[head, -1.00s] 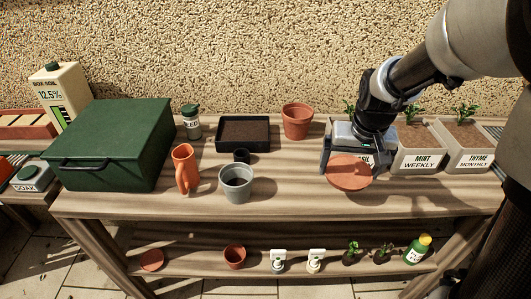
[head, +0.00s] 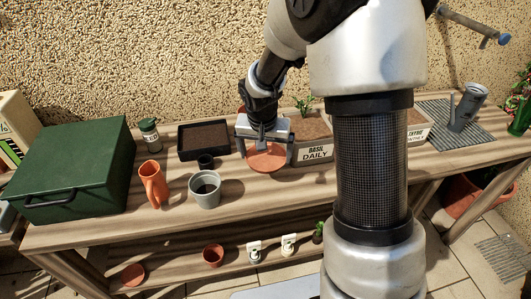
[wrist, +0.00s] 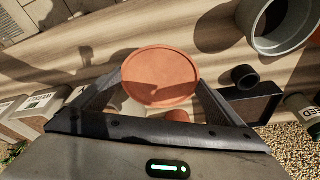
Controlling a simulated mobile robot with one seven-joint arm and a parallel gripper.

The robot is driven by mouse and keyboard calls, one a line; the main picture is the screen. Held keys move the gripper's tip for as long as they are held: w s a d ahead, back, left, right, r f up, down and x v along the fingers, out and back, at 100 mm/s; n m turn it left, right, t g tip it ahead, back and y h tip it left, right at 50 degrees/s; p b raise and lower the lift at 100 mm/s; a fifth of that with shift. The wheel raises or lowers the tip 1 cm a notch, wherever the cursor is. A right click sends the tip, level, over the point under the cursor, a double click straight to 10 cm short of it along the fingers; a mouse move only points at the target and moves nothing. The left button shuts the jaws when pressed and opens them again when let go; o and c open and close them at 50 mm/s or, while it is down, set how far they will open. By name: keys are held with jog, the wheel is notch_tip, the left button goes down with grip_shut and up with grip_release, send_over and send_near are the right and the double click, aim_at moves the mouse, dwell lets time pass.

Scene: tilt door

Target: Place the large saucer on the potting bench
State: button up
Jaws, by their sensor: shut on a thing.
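The large saucer (head: 266,158) is a round terracotta disc. My gripper (head: 264,141) is shut on it, over the potting bench (head: 110,212) and just left of the basil planter (head: 315,152). In the wrist view the saucer (wrist: 160,78) sits between the fingers (wrist: 160,100), with its broad face showing. I cannot tell whether its underside touches the bench top. A smaller terracotta saucer (head: 132,274) lies on the lower shelf.
A grey pot (head: 205,189), small black pot (head: 205,162), orange jug (head: 154,184) and black soil tray (head: 203,139) stand left of my gripper. A green box (head: 75,170) fills the bench's left end. Bare wood shows in front of the saucer.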

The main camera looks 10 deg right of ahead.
aim_at(266, 179)
jog(key=shift+f+b, duration=3.7)
jog(key=shift+f, duration=0.3)
jog(key=shift+f+b, duration=0.35)
jog(key=o, duration=0.8)
jog(key=shift+o, duration=0.2)
jog(key=shift+r, duration=0.15)
jog(key=p+v, duration=0.3)
jog(key=v, duration=1.4)
jog(key=shift+r, duration=0.15)
